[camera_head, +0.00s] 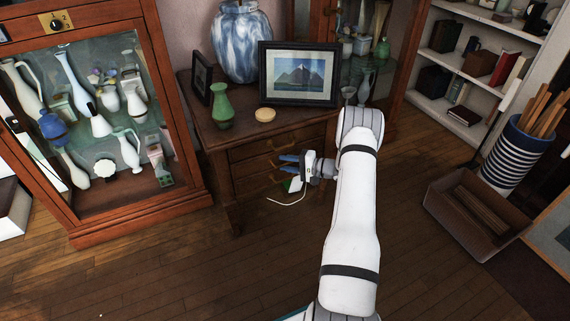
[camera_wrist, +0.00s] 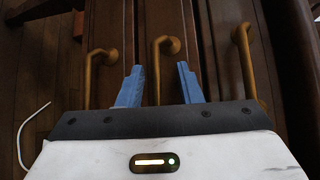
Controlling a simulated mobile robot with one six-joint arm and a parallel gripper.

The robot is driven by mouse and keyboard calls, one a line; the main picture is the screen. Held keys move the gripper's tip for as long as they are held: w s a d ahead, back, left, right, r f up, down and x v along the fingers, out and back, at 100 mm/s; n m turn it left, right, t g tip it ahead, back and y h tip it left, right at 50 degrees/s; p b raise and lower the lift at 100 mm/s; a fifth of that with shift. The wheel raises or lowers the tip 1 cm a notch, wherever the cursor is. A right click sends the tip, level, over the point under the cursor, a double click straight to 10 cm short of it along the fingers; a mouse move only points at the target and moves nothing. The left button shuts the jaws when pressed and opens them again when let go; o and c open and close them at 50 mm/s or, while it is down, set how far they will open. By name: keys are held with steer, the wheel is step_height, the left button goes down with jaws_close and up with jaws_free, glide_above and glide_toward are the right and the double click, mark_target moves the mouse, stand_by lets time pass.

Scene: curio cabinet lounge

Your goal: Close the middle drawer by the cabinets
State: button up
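The wooden drawer chest (camera_head: 222,165) stands between the glass cabinets, with three stacked drawers with brass handles. My gripper (camera_head: 284,163), with blue fingers, is in front of the drawer fronts, turned sideways. In the wrist view my gripper (camera_wrist: 160,82) is open, its two fingers apart. The middle drawer's brass handle (camera_wrist: 165,46) lies between the fingers, with no clear contact. The bottom drawer's handle (camera_wrist: 92,75) is to the left and the top drawer's handle (camera_wrist: 242,55) to the right. My arm and gripper hide part of the fronts; how far the middle drawer stands out is hard to tell.
On the chest top are a green vase (camera_head: 222,106), a blue-white vase (camera_head: 241,42), a framed picture (camera_head: 298,73) and a round tan box (camera_head: 265,115). A white cable (camera_head: 288,201) lies on the floor below. A brown box (camera_head: 470,225) stands right. The front floor is clear.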

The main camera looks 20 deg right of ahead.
steer(key=f+p+v, duration=0.1)
steer(key=v, duration=0.5)
steer(key=shift+s+d+r, duration=0.25)
steer(key=shift+s+r, duration=0.05)
steer(key=shift+r, duration=0.05)
